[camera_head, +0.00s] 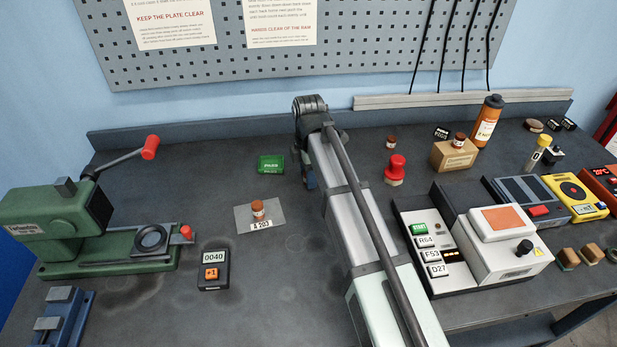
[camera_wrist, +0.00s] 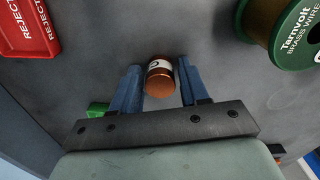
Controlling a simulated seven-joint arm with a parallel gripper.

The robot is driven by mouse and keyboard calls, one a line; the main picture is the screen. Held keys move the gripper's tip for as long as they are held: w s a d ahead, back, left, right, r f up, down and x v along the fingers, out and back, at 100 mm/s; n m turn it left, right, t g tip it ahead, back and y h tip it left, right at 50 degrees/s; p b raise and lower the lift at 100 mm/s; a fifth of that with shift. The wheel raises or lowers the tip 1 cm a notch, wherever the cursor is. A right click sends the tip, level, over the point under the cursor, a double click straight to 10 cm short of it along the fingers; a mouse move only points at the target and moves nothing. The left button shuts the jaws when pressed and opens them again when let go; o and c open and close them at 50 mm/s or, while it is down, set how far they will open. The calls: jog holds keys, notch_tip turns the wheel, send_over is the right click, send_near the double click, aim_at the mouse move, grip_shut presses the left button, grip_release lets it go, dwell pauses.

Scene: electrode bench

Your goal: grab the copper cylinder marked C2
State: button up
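A copper cylinder (camera_wrist: 160,82) with a white label band lies between my fingers in the wrist view. Only part of a dark mark shows on its label, so I cannot read it as C2. My gripper (camera_wrist: 160,73) is open, with one blue finger on each side of the cylinder. The left finger is close to it, and a wider gap shows on the right. In the head view my gripper (camera_head: 309,180) is mostly behind my arm, and this cylinder is hidden. Other copper cylinders show there: one on a grey plate (camera_head: 258,210), one behind the red knob (camera_head: 391,142), one on a wooden block (camera_head: 458,140).
A red reject tray (camera_wrist: 30,27) and a green wire spool (camera_wrist: 287,35) lie beyond the fingers. A green box (camera_head: 271,164) is left of my gripper. A green press (camera_head: 60,220) stands left; instruments (camera_head: 505,240) crowd the right. The bench around the grey plate is mostly clear.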

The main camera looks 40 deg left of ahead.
grip_shut()
dwell(0.3)
